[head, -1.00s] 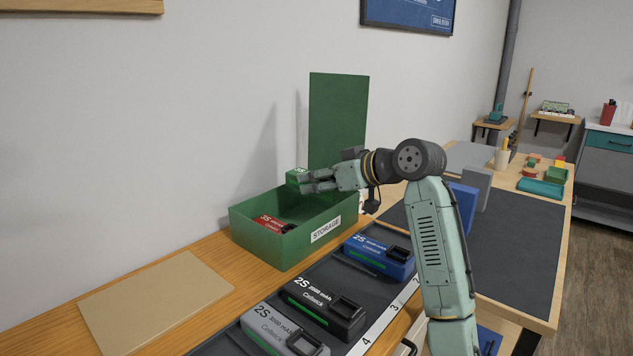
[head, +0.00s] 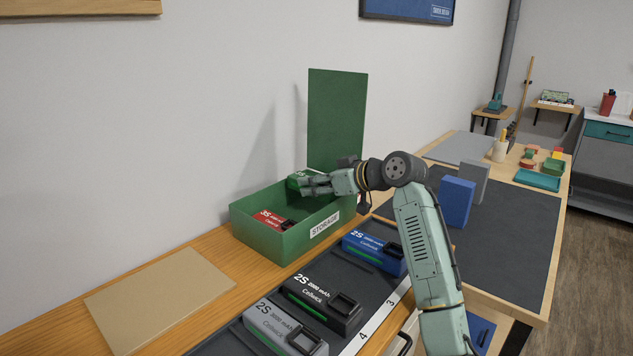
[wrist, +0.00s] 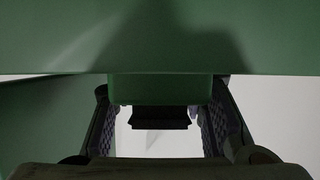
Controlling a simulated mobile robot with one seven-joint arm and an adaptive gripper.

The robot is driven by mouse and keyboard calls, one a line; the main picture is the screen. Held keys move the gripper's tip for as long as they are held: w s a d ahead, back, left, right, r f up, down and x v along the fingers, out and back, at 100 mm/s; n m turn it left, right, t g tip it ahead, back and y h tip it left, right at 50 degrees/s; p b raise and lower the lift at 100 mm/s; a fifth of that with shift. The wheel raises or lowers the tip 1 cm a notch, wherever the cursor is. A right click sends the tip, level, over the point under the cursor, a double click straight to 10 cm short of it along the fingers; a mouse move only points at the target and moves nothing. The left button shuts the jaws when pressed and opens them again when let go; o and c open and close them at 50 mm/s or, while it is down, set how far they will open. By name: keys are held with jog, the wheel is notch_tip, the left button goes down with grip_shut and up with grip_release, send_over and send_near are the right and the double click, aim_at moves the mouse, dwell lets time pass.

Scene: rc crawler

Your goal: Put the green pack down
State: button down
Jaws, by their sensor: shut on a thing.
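My gripper (head: 313,184) is shut on the green pack (head: 296,180) and holds it over the back right part of the green STORAGE box (head: 277,246). The fingers hide much of the pack in the head view. In the wrist view, a green block (wrist: 160,88) with a black part below it shows between the two fingers; it appears to be the held pack. I cannot tell how far the pack is from the box floor.
A red 3S pack (head: 270,220) lies inside the box at the left. The box's green lid (head: 337,118) stands upright behind. Blue (head: 374,251), black (head: 322,303) and grey (head: 285,327) packs sit in the front tray. A tan board (head: 160,300) lies left.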

jog(key=shift+f, duration=0.5)
jog(key=c, duration=1)
grip_release()
jog(key=shift+r, duration=0.25)
jog(key=b+v, duration=0.1)
jog(key=v, duration=0.3)
jog(key=b+v, duration=0.1)
jog(key=v, duration=0.3)
jog(key=b+v, duration=0.1)
jog(key=v, duration=0.3)
jog(key=shift+r, duration=0.45)
